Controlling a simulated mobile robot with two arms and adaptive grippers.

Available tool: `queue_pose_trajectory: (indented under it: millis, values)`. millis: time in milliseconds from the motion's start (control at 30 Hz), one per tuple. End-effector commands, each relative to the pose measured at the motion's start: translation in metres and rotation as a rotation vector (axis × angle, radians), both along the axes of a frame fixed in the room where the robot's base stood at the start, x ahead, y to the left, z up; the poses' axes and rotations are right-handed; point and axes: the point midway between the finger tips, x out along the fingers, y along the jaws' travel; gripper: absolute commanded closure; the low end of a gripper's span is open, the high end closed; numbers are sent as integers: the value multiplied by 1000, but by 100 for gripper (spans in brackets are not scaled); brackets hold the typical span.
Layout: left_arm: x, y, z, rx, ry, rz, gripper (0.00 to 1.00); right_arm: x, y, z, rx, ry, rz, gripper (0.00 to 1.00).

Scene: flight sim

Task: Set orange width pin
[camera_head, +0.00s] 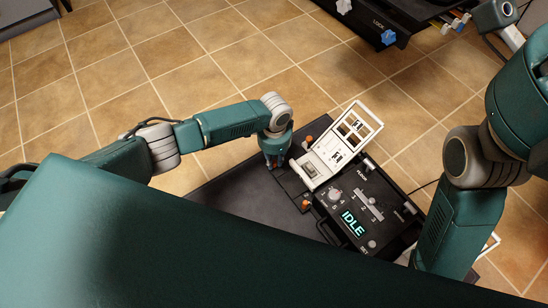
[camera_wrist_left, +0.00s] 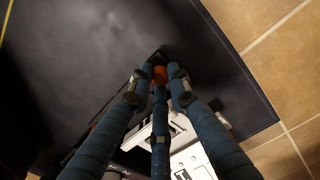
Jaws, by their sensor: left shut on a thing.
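My left gripper (camera_head: 274,160) points down at the left side of the device, beside its white part. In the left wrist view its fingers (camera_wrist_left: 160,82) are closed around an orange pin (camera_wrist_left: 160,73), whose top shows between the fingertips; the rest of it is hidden. Two other orange pins show in the head view, one (camera_head: 309,140) behind the white part and one (camera_head: 305,205) in front of it. The black device (camera_head: 350,215) has knobs, a slider and a lit "IDLE" display (camera_head: 352,223). My right gripper is out of view.
The dark table top (camera_head: 235,195) is bare left of the device. Tiled floor surrounds the table.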

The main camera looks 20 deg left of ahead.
Motion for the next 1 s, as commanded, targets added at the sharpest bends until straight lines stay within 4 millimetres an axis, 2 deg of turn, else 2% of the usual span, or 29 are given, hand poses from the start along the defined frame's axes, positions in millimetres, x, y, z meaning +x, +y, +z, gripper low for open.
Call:
queue_pose_trajectory:
  millis: [33, 67, 133, 167, 433, 567, 1000]
  values:
    - [-1, -10, -2, -18, -4, -7, 100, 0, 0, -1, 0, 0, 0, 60]
    - [-1, -10, -2, -18, -4, -7, 79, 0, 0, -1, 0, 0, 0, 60]
    - [-2, -10, -2, -17, -2, -7, 65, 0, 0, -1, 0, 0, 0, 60]
    - [-2, -9, -2, -17, -2, -7, 63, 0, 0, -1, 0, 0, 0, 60]
    - [-2, -5, -1, -11, -1, -4, 63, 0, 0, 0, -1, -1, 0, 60]
    - [-1, -4, 9, -10, -1, -4, 63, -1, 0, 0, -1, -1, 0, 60]
    - [-1, -7, 95, -13, -3, -8, 63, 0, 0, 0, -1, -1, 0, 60]
